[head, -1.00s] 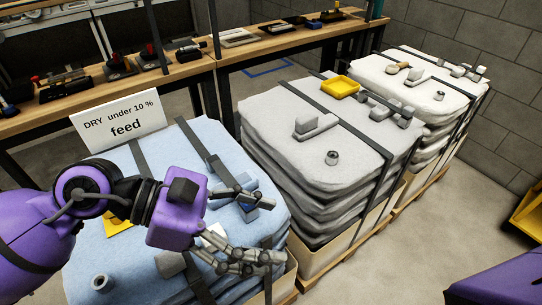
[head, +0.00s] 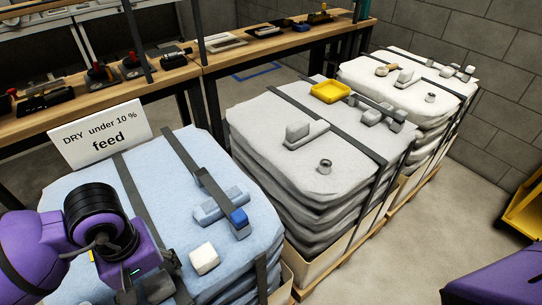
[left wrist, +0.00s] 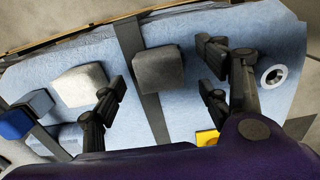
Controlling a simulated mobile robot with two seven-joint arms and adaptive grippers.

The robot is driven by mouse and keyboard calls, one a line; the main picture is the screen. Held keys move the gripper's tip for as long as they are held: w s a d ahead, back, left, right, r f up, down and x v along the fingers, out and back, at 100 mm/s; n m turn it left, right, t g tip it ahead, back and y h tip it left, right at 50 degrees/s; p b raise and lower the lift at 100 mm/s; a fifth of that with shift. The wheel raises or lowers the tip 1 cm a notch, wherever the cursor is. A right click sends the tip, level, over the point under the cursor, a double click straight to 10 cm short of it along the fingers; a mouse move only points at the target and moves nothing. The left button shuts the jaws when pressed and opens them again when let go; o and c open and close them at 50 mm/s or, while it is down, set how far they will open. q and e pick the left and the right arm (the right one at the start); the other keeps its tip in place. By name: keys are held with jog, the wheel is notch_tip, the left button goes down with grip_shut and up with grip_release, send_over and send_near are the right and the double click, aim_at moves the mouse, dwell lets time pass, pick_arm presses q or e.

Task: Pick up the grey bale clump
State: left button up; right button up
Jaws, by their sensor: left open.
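A dark grey clump (left wrist: 159,68) lies on a black strap across the pale blue bale (head: 85,180). In the left wrist view it sits between the spread fingers of my left gripper (left wrist: 160,86), touching neither that I can see. The gripper is open and empty. My right gripper is not in view.
A blue-ended fitting (head: 238,217) and a light blue block (head: 220,205) lie on the blue bale. A yellow piece (left wrist: 207,137) and a round ring (left wrist: 274,76) are near the fingers. A feed sign (head: 100,135) stands behind. Grey bales (head: 300,165) stand to the right.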

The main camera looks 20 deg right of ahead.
pick_arm(q)
jog(key=shift+f, duration=0.95)
jog(key=shift+c, duration=0.2)
jog(key=c, duration=1)
